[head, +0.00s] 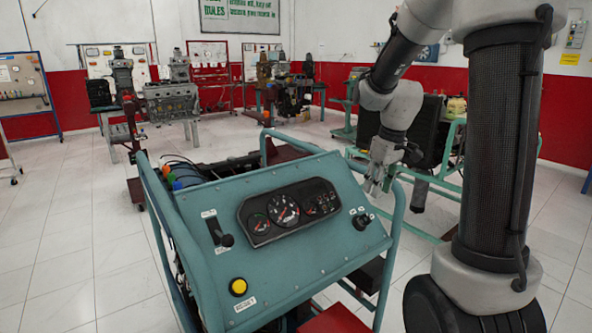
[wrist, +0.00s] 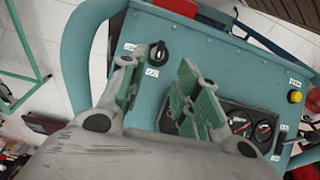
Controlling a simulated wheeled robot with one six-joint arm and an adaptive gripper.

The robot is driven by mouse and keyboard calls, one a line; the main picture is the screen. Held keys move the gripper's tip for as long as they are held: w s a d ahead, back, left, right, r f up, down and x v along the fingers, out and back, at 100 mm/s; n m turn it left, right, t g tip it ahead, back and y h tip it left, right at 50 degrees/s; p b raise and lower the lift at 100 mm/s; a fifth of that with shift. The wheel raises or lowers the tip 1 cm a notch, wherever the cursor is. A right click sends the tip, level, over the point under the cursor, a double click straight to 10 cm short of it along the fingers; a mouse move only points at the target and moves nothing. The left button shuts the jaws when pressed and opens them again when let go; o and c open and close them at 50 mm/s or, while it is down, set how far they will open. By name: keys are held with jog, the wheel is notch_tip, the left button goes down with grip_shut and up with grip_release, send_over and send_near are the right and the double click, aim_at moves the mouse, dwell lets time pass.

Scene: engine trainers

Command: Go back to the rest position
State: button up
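My gripper (head: 377,185) hangs above the right edge of the teal engine trainer panel (head: 290,260) in the head view. In the wrist view my gripper (wrist: 160,92) shows its green-padded fingers spread apart, with nothing held between them. A black rotary knob (wrist: 157,54) lies beyond the gap between the fingers. The same knob (head: 361,221) shows below my gripper in the head view, apart from it. My arm reaches down from the upper right.
The panel carries a gauge cluster (head: 289,211), a black lever (head: 218,233) and a yellow button (head: 238,287). A teal tube frame (head: 395,245) rises beside it, close to my gripper. Other engine trainers stand behind. Tiled floor is open at left.

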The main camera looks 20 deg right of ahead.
jog(key=s+a+r+m, duration=0.1)
jog(key=s+a+r, duration=0.1)
jog(key=s, duration=0.5)
jog(key=s+a+r+m+t, duration=0.1)
jog(key=s+a+r, duration=0.1)
jog(key=s+r, duration=0.2)
jog(key=s+a+r+m+t, duration=0.1)
jog(key=s+r+m, duration=0.1)
jog(key=s, duration=0.9)
jog(key=shift+a+r+h, duration=0.3)
jog(key=shift+a+r, duration=0.1)
